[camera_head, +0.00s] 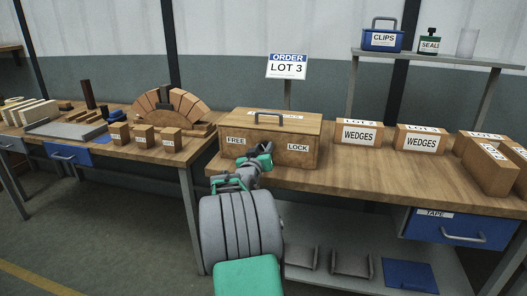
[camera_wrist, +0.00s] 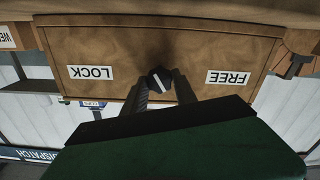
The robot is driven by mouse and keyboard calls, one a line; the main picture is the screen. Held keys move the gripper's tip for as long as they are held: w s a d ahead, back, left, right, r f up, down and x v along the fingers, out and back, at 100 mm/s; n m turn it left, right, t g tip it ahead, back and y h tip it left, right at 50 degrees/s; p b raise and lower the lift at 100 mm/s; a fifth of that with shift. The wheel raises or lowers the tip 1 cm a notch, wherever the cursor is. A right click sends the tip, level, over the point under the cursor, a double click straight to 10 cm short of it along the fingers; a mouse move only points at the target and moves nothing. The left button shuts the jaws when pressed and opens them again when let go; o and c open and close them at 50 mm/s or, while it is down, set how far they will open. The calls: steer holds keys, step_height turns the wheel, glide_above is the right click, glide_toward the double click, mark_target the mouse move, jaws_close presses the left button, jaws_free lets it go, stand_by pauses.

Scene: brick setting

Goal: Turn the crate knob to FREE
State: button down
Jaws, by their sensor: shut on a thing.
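The wooden crate (camera_head: 298,130) stands on the right-hand bench, with a handle on its lid. Its front carries a FREE label (camera_head: 236,141) on the left and a LOCK label (camera_head: 298,148) on the right. In the upside-down wrist view, LOCK (camera_wrist: 92,73) is on the left and FREE (camera_wrist: 228,77) on the right. The dark round knob (camera_wrist: 160,80) sits between them, with a slanted white mark; I cannot tell which label it points to. My gripper (camera_head: 258,156) is at the crate front, its fingers shut on either side of the knob. The arm hides the knob in the head view.
WEDGES boxes (camera_head: 359,132) stand right of the crate. An ORDER LOT 3 sign (camera_head: 287,66) rises behind it. Small blocks (camera_head: 143,136) and a brick arch (camera_head: 172,105) are on the left bench. The bench top in front of the WEDGES boxes is clear.

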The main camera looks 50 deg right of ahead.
steer(key=n, duration=0.5)
steer(key=shift+n, duration=0.3)
steer(key=n+p, duration=0.2)
steer(key=n, duration=0.3)
steer(key=shift+f, duration=0.1)
steer(key=shift+n, duration=0.3)
steer(key=c, duration=1)
jaws_free()
steer(key=v, duration=0.7)
steer(key=shift+s+a, duration=0.2)
steer(key=shift+a, duration=0.15)
